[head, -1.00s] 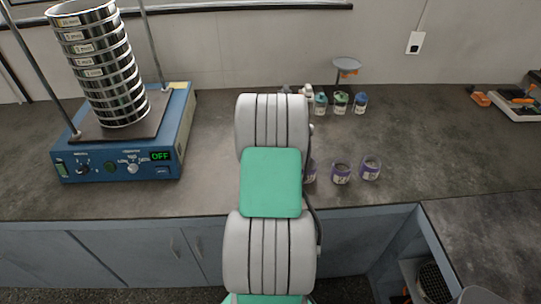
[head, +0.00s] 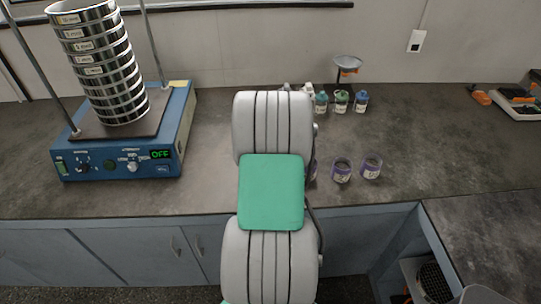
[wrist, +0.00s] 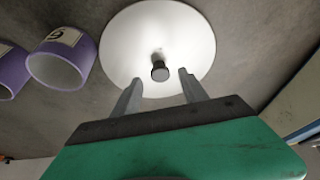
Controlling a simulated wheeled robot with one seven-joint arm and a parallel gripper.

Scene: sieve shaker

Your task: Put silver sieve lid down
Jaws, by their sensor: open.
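The silver sieve lid (wrist: 150,30) shows in the wrist view as a round, pale, shiny disc with a dark knob (wrist: 160,72) at its middle. It appears to lie on the grey counter. My gripper (wrist: 157,88) is open, with one finger on each side of the space just below the knob in the picture. Nothing shows between the fingers, and the knob looks free of them. In the head view my arm hides both the lid and my gripper.
The blue sieve shaker (head: 125,130) with its sieve stack (head: 105,65) stands at the left, its display reading OFF. Small bottles (head: 341,101) stand behind. Counter between shaker and arm is clear.

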